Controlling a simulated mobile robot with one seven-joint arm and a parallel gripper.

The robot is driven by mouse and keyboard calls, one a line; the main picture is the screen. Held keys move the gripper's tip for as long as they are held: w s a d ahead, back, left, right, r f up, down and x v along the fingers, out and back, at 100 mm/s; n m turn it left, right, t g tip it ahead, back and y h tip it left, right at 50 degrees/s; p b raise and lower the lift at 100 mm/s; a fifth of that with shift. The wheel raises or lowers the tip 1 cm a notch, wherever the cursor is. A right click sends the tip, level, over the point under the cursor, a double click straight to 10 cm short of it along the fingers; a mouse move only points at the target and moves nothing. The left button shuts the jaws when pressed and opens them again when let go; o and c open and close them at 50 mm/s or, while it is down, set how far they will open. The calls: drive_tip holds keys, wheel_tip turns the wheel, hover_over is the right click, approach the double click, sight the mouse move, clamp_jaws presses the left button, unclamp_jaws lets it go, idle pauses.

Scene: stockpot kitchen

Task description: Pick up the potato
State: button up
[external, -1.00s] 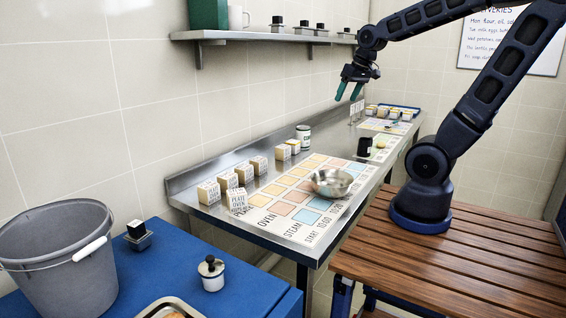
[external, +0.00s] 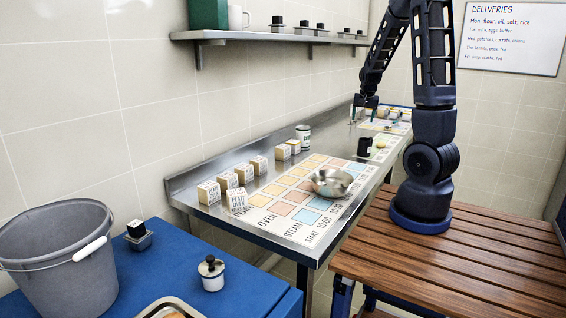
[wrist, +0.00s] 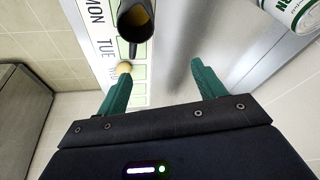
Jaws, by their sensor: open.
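A small round yellowish thing (wrist: 124,68), which looks like the potato, lies on the printed mat on the steel counter, just beyond the tip of my left finger in the wrist view. In the external view a small pale yellow thing (external: 381,144) shows beside the black jug; it seems to be the same one. My gripper (external: 362,118) is above the far part of the counter. In the wrist view my gripper (wrist: 160,75) is open, with green fingers wide apart and nothing between them. The potato is outside the gap, on its left side.
A dark jug (wrist: 135,30) with yellowish contents stands close by the potato. A can (wrist: 292,10) stands at upper right in the wrist view. A steel bowl (external: 331,182) and several labelled blocks (external: 228,180) sit nearer on the counter. The wall shelf (external: 260,36) runs above.

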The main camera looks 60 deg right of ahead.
sight(381, 143)
drive_tip(key=s+d+f+m+g+h, duration=0.1)
drive_tip(key=s+d+f+m, duration=0.15)
drive_tip(key=d, duration=0.35)
drive_tip(key=s+d+f+m+g, duration=0.1)
drive_tip(key=s+d+f, duration=0.3)
drive_tip(key=d, duration=0.2)
drive_tip(key=shift+a+x, duration=0.2)
drive_tip(key=shift+x, duration=5.1)
drive_tip(key=shift+f, duration=0.1)
drive_tip(key=c, duration=1.1)
